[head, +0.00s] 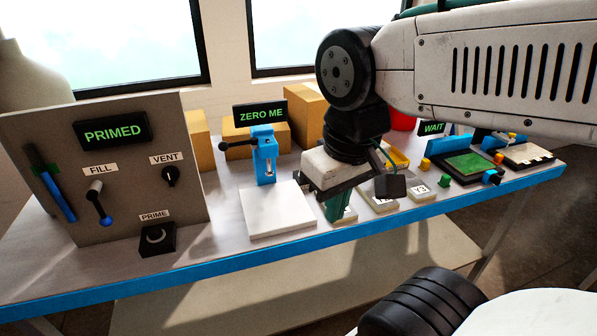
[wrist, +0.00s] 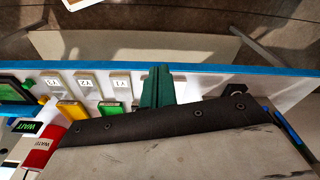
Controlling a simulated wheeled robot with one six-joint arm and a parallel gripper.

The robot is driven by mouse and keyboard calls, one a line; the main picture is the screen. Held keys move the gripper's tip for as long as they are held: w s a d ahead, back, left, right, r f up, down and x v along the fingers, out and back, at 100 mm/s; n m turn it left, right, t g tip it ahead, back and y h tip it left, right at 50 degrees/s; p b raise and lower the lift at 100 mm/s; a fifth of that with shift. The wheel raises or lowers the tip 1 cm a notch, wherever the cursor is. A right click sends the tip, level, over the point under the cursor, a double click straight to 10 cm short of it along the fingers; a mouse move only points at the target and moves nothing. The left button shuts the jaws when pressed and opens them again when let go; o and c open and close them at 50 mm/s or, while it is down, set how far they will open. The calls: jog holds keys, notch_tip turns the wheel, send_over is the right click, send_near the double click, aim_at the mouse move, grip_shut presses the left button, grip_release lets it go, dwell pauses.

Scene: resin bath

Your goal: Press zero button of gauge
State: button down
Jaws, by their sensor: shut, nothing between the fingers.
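The gauge is a blue stand (head: 265,160) with a dark lever on its left, behind a white plate (head: 282,212). A black display (head: 260,113) reading "ZERO ME" in green stands above it. I cannot make out a separate zero button. My gripper (head: 337,208) has green fingers, closed together and empty, pointing down just right of the white plate, over or in front of a pale block. The closed fingers also show in the wrist view (wrist: 157,88). The gauge is not clearly seen in the wrist view; my gripper's body covers much of that side.
A grey panel (head: 100,180) reading "PRIMED" with levers and a knob stands at left. Cardboard boxes (head: 305,108) are behind the gauge. Labelled pale blocks (head: 418,190), a "WAIT" display (head: 432,128) and a green-topped station (head: 468,163) lie right. The bench has a blue front edge.

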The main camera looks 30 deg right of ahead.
jog(key=w+d+m+t+h, duration=0.2)
jog(key=w+d+m+h, duration=0.15)
jog(key=w+d, duration=0.6)
jog(key=w+d+m+t+h, duration=0.25)
jog(key=w+d+m, duration=0.3)
jog(key=w, duration=0.65)
jog(key=w+d+f+m+t+y, duration=0.2)
jog(key=w+f, duration=0.6)
jog(key=w, duration=0.4)
jog(key=shift+d+t+y, duration=0.55)
jog(key=shift+d+y, duration=0.3)
jog(key=shift+y, duration=0.35)
jog(key=shift+w, duration=0.1)
jog(key=shift+f, duration=4.45)
